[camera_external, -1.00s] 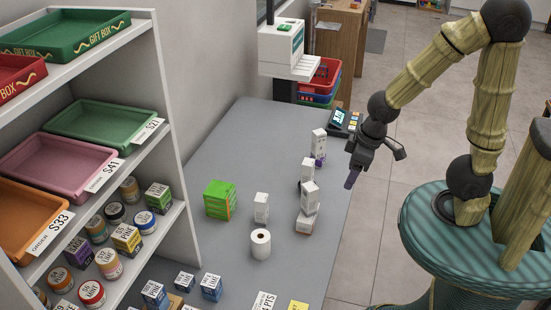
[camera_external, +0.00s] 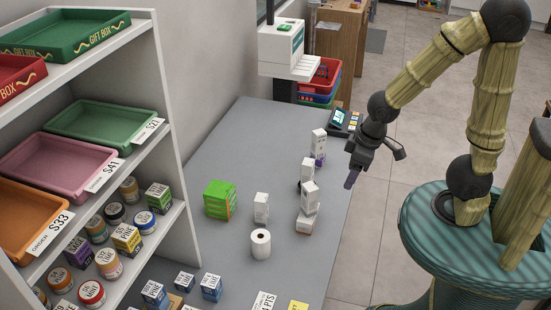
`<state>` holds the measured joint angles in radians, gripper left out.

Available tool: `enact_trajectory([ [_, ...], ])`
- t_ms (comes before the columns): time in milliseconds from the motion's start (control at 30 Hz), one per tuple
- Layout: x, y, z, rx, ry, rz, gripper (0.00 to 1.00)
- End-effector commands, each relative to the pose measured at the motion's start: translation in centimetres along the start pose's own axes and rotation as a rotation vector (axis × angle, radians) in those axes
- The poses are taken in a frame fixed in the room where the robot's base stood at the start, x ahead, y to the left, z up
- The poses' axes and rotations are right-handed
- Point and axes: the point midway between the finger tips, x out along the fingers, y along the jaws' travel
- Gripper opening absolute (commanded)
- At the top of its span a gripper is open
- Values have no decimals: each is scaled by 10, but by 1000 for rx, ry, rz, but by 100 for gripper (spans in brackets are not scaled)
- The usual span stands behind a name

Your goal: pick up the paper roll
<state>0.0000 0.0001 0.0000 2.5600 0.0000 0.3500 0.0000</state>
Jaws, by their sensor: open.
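The white paper roll (camera_external: 261,245) stands upright on the grey counter (camera_external: 225,150), with its dark core hole facing up. It is near the middle of the counter's width, in front of the small white boxes. My gripper (camera_external: 352,178) is open and appears empty. It hangs over the counter's right edge, to the right of and farther back than the roll, and clearly apart from it.
White boxes (camera_external: 309,197) stand behind and right of the roll, some stacked. A green box (camera_external: 218,200) is to its left. Blue boxes (camera_external: 212,287) and a yellow card (camera_external: 298,306) are in front. A shelf (camera_external: 172,150) borders the left; a keypad device (camera_external: 343,120) sits at the back right.

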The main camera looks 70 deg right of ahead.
Motion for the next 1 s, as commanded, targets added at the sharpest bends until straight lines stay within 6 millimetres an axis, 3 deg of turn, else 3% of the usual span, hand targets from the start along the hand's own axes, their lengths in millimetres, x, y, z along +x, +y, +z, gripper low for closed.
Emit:
enact_trajectory([
  [67, 0, 0, 0, 0, 0, 0, 63],
  [133, 0, 0, 0, 0, 0, 0, 76],
  [533, 9, -5, -2, -14, -7, -9, 76],
  [667, 32, -15, -6, -49, -19, -22, 76],
  [1000, 118, -38, -3, -188, -47, 22, 76],
])
